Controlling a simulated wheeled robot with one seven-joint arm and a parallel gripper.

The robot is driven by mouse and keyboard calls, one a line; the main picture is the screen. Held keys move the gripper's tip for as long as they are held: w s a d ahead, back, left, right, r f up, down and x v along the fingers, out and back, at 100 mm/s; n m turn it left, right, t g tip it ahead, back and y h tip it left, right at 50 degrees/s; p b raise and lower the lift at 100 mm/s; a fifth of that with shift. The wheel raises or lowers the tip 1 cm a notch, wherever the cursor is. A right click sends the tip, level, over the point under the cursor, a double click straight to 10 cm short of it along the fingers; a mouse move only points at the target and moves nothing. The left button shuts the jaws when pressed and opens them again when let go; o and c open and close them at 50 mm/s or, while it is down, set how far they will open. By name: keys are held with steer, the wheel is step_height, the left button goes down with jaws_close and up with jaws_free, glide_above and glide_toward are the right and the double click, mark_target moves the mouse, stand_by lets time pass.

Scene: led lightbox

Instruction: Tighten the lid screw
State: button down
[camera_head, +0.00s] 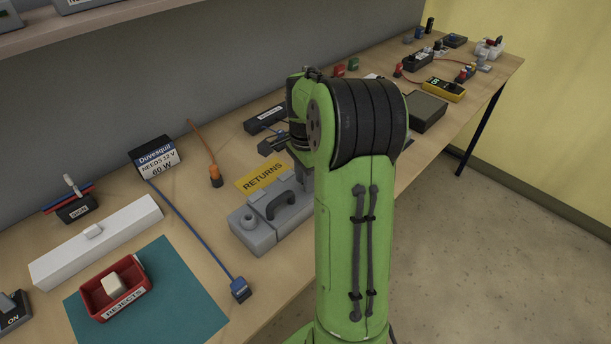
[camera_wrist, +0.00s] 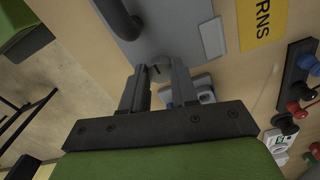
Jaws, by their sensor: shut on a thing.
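A grey box (camera_head: 255,237) with a dark carrying handle (camera_head: 283,204) on its lid stands on the bench, partly hidden behind my green arm. A round grey knob-like part (camera_head: 250,219) sits at its left end. In the wrist view the grey lid (camera_wrist: 175,38) and the handle (camera_wrist: 119,18) show at the top. My gripper (camera_wrist: 159,78) has its two dark fingers at the lid's edge, closed around a small grey screw head with a slot (camera_wrist: 159,70). Most of the screw is hidden between the fingers. In the head view my arm hides the fingertips.
A yellow RETURNS sign (camera_head: 262,177) lies behind the box. A blue-ended cable (camera_head: 240,290), a white light bar (camera_head: 95,240) and a red REJECTS tray (camera_head: 125,305) lie to the left. Meters and leads, including a yellow meter (camera_head: 444,89), stand at the far right.

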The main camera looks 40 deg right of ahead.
steer(key=c, duration=0.9)
jaws_free()
steer(key=shift+o, duration=0.2)
step_height(320, 180, up, 16)
steer(key=p, duration=0.4)
steer(key=shift+p, duration=0.35)
steer(key=shift+f, duration=0.15)
steer(key=s+a+r+n+t+h, duration=0.1)
steer(key=s+a+r+n, duration=0.15)
steer(key=a+n, duration=0.4)
steer(key=s+a+f+n+t, duration=0.2)
steer(key=s+a+n, duration=0.4)
steer(key=a+n, duration=0.1)
steer(key=s+a+f+n+t+y, duration=0.1)
steer(key=s+a+n+t, duration=0.1)
steer(key=s+a+n, duration=0.5)
steer(key=shift+s+a+f+t, duration=0.2)
steer(key=shift+a+f+t, duration=0.15)
steer(key=shift+a, duration=0.9)
